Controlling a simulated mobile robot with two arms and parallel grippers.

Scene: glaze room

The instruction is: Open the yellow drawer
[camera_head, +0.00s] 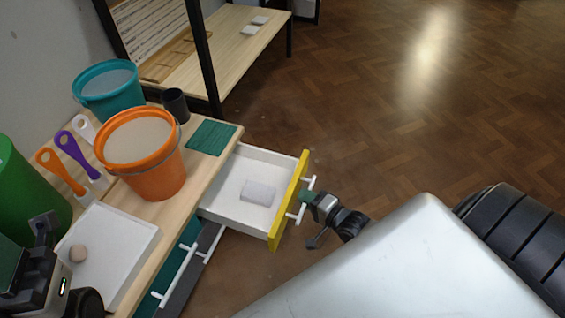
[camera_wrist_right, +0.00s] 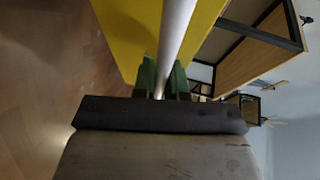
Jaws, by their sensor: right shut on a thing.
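The yellow drawer (camera_head: 289,201) is pulled well out from the wooden workbench, and its white inside shows. My right gripper (camera_head: 306,198) is at the drawer's white bar handle (camera_head: 312,184), on the outer side of the yellow front. In the right wrist view, the green-padded fingers (camera_wrist_right: 161,80) are shut on the white bar (camera_wrist_right: 175,35), with the yellow front (camera_wrist_right: 128,35) behind it. My left gripper (camera_head: 42,228) is at the lower left, above the bench by a white tray; its fingers do not show clearly.
Orange (camera_head: 142,160) and teal (camera_head: 107,88) buckets, a dark cup (camera_head: 175,105), a green mat (camera_head: 212,137) and a white tray (camera_head: 118,241) with a pinkish lump stand on the bench. Teal and grey drawers (camera_head: 196,262) are below. The wooden floor to the right is clear.

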